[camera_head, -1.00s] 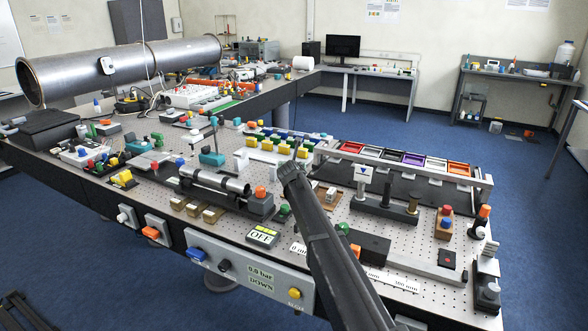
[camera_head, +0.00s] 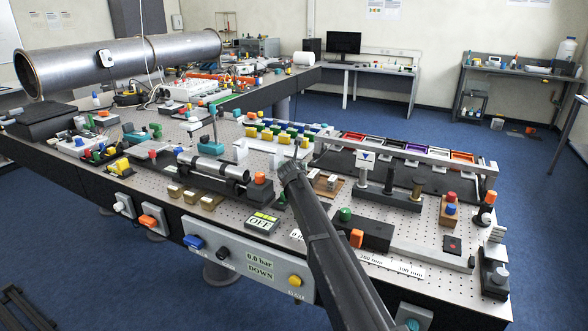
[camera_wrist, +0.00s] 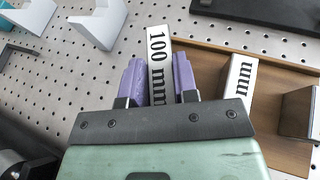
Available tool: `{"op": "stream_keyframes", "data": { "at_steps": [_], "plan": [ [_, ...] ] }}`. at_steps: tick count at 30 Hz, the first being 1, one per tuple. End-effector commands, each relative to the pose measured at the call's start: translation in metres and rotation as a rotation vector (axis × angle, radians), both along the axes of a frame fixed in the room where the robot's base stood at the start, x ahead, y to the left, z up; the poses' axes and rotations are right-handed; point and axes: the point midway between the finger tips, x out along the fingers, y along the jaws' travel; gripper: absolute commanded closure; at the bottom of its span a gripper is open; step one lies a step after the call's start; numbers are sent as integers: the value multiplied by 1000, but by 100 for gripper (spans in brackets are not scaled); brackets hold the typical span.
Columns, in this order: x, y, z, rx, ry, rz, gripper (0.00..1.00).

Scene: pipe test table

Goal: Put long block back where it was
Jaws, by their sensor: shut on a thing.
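My gripper (camera_wrist: 158,60) has two purple fingers shut on a long white block (camera_wrist: 161,72) marked "100 mm" in the wrist view. The block stands out beyond the fingertips; its near end is hidden by the gripper. A brown wooden tray (camera_wrist: 208,62) lies just right of the gripper, with a second white block (camera_wrist: 238,78) marked "mm" and a grey block (camera_wrist: 300,112) on it. I cannot tell how high the held block is above the tabletop. In the head view my gripper (camera_head: 297,160) is small beside the tray (camera_head: 326,190), and the held block cannot be made out.
White brackets (camera_wrist: 103,22) stand upper left of the gripper, and a dark plate (camera_wrist: 265,10) lies at the upper right. Posts on a black base (camera_head: 388,195) and a row of coloured bins (camera_head: 418,158) are to the right. Perforated tabletop (camera_wrist: 55,60) is bare between them.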

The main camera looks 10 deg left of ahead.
Motion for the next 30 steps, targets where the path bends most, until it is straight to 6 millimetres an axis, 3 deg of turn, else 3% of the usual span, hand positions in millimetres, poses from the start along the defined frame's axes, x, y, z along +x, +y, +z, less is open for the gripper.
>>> {"op": "stream_keyframes", "data": {
  "at_steps": [11,12,18,26,30],
  "plan": [
    [0,0,-8,0,-1,0,100],
    [0,0,-8,0,-1,0,69],
    [0,0,-7,0,0,0,43],
    [-1,0,-7,0,0,0,43],
    [-15,-1,0,0,0,0,43]
  ]
}}
